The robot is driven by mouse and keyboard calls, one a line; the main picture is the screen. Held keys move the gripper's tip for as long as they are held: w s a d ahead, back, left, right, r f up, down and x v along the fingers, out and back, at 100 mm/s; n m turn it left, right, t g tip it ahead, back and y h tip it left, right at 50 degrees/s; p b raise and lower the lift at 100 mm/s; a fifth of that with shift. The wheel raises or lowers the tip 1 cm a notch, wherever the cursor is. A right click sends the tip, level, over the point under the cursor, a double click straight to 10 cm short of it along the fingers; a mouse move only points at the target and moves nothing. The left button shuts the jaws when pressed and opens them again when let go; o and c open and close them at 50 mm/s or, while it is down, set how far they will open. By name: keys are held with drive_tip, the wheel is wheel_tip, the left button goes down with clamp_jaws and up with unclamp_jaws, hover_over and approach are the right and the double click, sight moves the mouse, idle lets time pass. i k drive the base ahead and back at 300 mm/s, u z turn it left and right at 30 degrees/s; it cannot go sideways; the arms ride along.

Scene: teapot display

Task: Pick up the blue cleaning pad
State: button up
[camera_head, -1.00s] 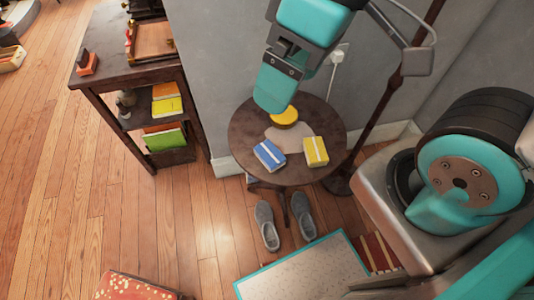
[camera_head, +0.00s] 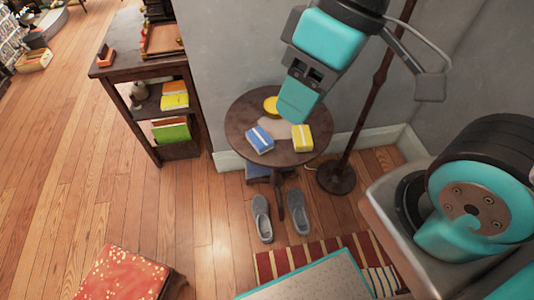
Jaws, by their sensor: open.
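The blue cleaning pad (camera_head: 260,139) is a small blue block with a white band. It lies at the front left of a small round dark table (camera_head: 244,108). A yellow pad (camera_head: 303,138) with a pale band lies to its right. A round yellow thing (camera_head: 271,106) stands at the back of the table. My gripper (camera_head: 298,105) hangs in front of the table's right part in the picture, up and to the right of the blue pad and apart from it. It is open and holds nothing that I can see. It hides part of the tabletop.
A dark wooden shelf unit (camera_head: 125,66) with books stands left of the table, beside the grey wall (camera_head: 222,50). A lamp pole base (camera_head: 336,178) stands right of the table. Grey shoes (camera_head: 262,217) lie in front. A red patterned stool (camera_head: 120,275) is at lower left.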

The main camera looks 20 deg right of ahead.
sight(259, 139)
drive_tip(key=z, duration=1)
drive_tip(key=k, duration=1.4)
drive_tip(key=u, duration=0.6)
drive_tip(key=i, duration=1.65)
